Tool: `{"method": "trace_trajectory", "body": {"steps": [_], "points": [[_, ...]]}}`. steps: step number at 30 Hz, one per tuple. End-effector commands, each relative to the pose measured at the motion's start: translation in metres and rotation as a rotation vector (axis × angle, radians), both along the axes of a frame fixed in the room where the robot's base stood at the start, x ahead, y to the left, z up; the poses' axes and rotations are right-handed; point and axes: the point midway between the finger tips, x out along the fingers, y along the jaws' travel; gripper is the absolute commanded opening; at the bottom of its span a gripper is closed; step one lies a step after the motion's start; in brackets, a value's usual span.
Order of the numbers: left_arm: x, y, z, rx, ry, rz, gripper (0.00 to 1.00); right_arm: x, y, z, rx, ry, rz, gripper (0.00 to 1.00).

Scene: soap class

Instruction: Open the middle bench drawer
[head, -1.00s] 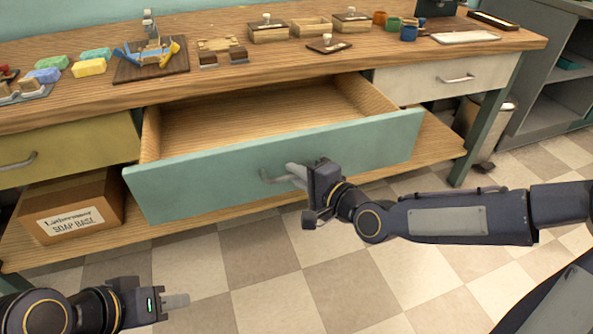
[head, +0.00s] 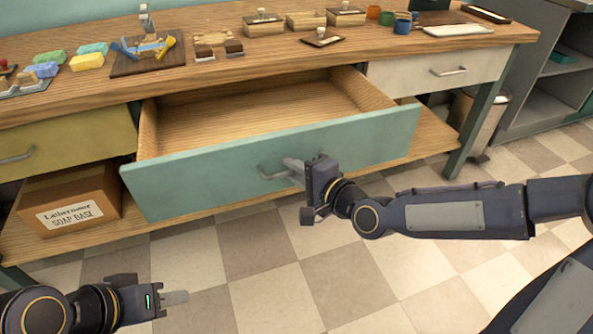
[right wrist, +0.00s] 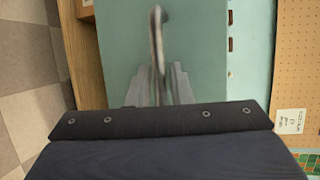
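The middle bench drawer (head: 230,170) has a teal front and stands pulled well out from the bench, its empty wooden inside (head: 240,115) in view. Its grey bar handle (head: 268,172) is on the front. My right gripper (head: 296,168) is at the handle, with its fingers on both sides of the bar. The right wrist view shows the handle (right wrist: 157,30) running between the fingers (right wrist: 163,85), which look closed on it. My left gripper (head: 172,298) is low at the left, above the floor and away from the drawer; its finger gap is not clear.
An olive drawer (head: 60,145) at left and a cream drawer (head: 435,75) at right are shut. A soap base box (head: 70,200) sits on the lower shelf. Soaps, trays and cups stand on the bench top (head: 350,50). The tiled floor before the drawer is clear.

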Motion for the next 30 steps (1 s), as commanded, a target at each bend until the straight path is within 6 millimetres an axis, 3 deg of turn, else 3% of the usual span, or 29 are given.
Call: {"method": "trace_trajectory", "body": {"steps": [5,18,30], "points": [[0.000,0.000,0.007,0.000,0.000,0.000,0.36,-0.009,-0.010,0.005,-0.001,0.001,-0.004,0.19],[0.000,0.000,0.038,0.000,0.000,0.000,0.36,-0.054,-0.048,0.016,0.000,0.001,-0.002,0.19],[0.000,0.000,0.039,0.000,0.000,0.000,0.36,-0.058,-0.050,0.014,0.000,0.000,0.000,0.19]]}}
